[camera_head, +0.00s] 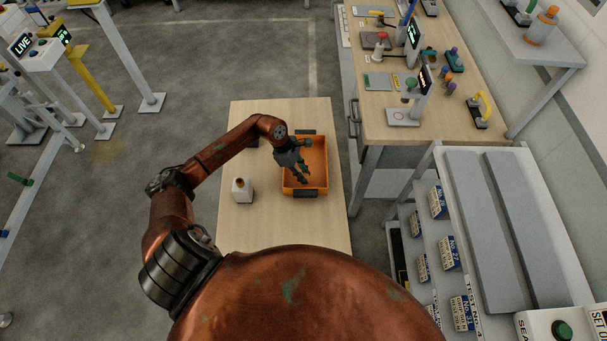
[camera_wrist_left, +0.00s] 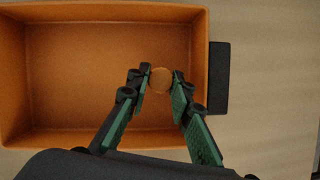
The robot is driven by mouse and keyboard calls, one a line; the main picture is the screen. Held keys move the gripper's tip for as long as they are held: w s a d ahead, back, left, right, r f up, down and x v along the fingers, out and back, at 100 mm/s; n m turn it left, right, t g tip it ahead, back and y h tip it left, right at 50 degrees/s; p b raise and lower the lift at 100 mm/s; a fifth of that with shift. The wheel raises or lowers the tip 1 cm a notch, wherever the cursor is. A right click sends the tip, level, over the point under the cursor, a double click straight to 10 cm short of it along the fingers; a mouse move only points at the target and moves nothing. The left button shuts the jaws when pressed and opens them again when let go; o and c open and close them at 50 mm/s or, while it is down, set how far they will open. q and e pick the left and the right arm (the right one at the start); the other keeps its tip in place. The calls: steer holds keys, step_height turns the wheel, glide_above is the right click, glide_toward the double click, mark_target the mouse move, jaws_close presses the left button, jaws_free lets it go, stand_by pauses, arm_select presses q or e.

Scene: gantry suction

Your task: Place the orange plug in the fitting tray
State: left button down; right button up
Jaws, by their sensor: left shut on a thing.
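The orange tray (camera_head: 318,168) is an open bin with dark handles on the wooden table. In the left wrist view its floor (camera_wrist_left: 90,75) looks empty, and a dark handle (camera_wrist_left: 219,78) is at the right. My left gripper (camera_head: 302,177) is over the tray, fingers pointing down. The plug cannot be made out in the head view. My right gripper is not in view.
The near table top is clear.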

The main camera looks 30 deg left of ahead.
arm_select(q)
steer(key=c, duration=1.7)
jaws_free()
steer(key=shift+f, duration=0.1)
steer(key=shift+c, duration=0.2)
steer(key=shift+r, duration=0.2)
steer(key=b+v, duration=0.1)
steer(key=v, duration=1.1)
